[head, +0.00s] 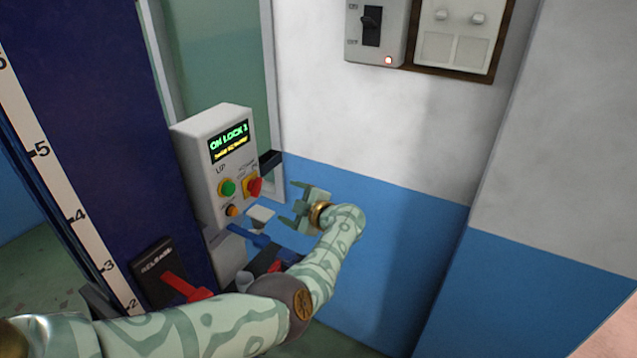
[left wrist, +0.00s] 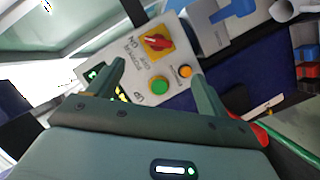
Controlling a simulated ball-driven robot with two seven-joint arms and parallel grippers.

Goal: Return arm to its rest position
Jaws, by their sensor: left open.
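My left gripper (head: 293,205) is open and empty in the head view, just right of the grey control box (head: 205,190). My left arm comes in from the lower left and bends up to it. In the left wrist view the two fingers (left wrist: 158,75) are spread apart, with the box face beyond them. The box carries a lit display (head: 229,143) with green text reading "ON LOCK", a green button (head: 227,187), a red knob on a yellow plate (head: 253,186) and an orange button (head: 232,211). My right gripper is not in view.
A blue lever (head: 248,236) sits below the box. A red release lever (head: 182,286) is on the dark blue post (head: 95,110), beside a numbered scale (head: 50,170). A switch box (head: 375,30) hangs on the wall above. Blue-and-white wall (head: 400,240) stands bare to the right.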

